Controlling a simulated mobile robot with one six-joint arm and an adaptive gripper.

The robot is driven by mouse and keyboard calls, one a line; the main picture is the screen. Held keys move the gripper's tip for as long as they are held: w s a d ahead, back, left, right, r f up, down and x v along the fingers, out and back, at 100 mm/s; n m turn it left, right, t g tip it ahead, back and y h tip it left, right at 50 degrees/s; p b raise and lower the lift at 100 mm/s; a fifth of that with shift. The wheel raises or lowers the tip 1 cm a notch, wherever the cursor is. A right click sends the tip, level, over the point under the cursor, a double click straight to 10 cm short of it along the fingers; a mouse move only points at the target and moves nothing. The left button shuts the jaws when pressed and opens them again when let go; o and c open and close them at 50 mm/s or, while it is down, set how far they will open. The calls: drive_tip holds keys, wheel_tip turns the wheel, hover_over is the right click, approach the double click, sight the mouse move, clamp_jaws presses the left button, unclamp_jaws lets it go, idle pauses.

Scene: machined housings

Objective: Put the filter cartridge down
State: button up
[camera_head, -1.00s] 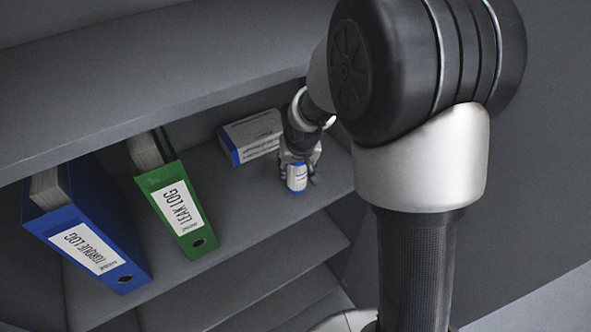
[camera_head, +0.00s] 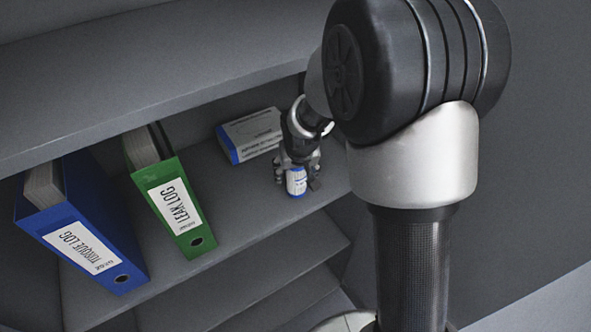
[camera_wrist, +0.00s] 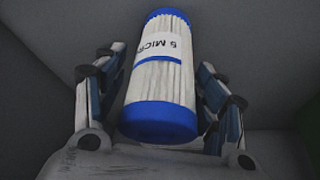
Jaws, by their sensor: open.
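The filter cartridge (camera_head: 296,182) is a small white cylinder with blue ends, standing on the shelf (camera_head: 243,215) near its front edge. In the wrist view the cartridge (camera_wrist: 162,80) shows pleated white sides, blue end caps and a label reading "5 MICR". My gripper (camera_head: 298,178) is around it with the fingers spread. In the wrist view the gripper (camera_wrist: 163,92) has one finger on each side of the cartridge. A gap shows on the left side; on the right the finger is close, and I cannot tell whether it touches.
A white and blue box (camera_head: 250,135) lies just behind and left of my gripper. A green binder (camera_head: 172,195) and a blue binder (camera_head: 80,225) stand further left. The upper shelf (camera_head: 150,75) hangs above. Bare shelf lies between the green binder and the cartridge.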

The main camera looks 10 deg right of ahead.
drive_tip(key=shift+r, duration=0.1)
drive_tip(key=shift+r+p, duration=0.35)
drive_tip(key=p+v, duration=0.2)
drive_tip(key=v, duration=0.5)
drive_tip(key=shift+s+r, duration=0.1)
drive_tip(key=s+r, duration=1)
drive_tip(key=s, duration=0.2)
drive_tip(key=s+r, duration=0.3)
drive_tip(key=s, duration=1.1)
drive_tip(key=shift+s+d+n, duration=0.2)
drive_tip(key=shift+n, duration=0.2)
